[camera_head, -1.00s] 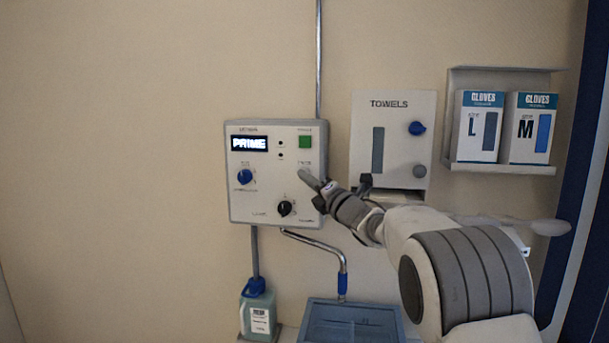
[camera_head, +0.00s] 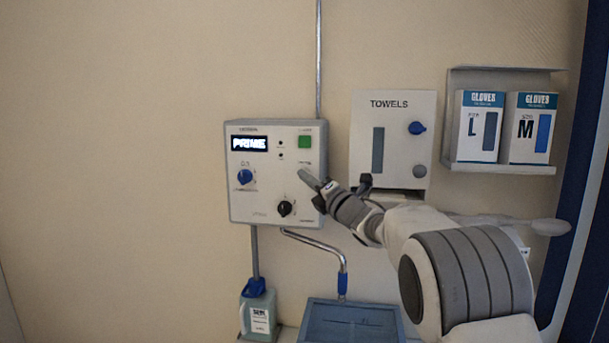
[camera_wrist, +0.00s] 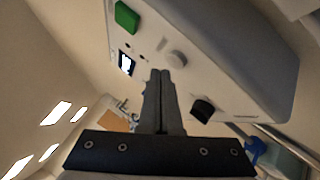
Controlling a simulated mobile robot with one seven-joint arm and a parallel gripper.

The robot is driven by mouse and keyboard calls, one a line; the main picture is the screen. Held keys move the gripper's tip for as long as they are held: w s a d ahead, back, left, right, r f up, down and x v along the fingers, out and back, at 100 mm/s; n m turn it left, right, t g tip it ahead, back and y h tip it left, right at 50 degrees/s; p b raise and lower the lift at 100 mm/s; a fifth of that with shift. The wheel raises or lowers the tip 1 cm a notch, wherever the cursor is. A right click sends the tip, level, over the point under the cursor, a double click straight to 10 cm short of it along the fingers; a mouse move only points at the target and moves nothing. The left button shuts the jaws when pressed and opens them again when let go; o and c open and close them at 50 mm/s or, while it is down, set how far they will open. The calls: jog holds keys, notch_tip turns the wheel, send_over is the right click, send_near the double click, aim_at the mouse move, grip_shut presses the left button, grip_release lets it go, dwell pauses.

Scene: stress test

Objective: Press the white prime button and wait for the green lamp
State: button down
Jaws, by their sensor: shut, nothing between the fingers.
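A pale grey control box (camera_head: 245,206) is mounted on the wall. Its display (camera_head: 249,143) reads PRIME. My gripper (camera_head: 303,173) is shut and empty, with its tips at the right part of the box front. In the wrist view, the round whitish button (camera_wrist: 177,59) stands out from the panel beside my closed fingertips (camera_wrist: 163,72). I cannot tell whether they touch it. A green square (camera_head: 305,141) sits at the box's upper right, also in the wrist view (camera_wrist: 126,16). Two small indicators beside the display look dark; neither shows green.
A blue knob (camera_head: 245,176) and a black knob (camera_head: 285,208) protrude from the box. A towel dispenser (camera_head: 394,120) and a glove shelf (camera_head: 505,168) hang to the right. A bent pipe (camera_head: 318,243), a bottle (camera_head: 258,315) and a blue basin (camera_head: 350,303) are below.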

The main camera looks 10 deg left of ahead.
jog(key=shift+w, duration=0.1)
jog(key=shift+w, duration=0.35)
jog(key=shift+w, duration=0.4)
dwell(0.7)
jog(key=shift+s+b, duration=0.1)
jog(key=shift+b, duration=0.2)
jog(key=shift+s+b, duration=0.75)
jog(key=shift+b, duration=0.3)
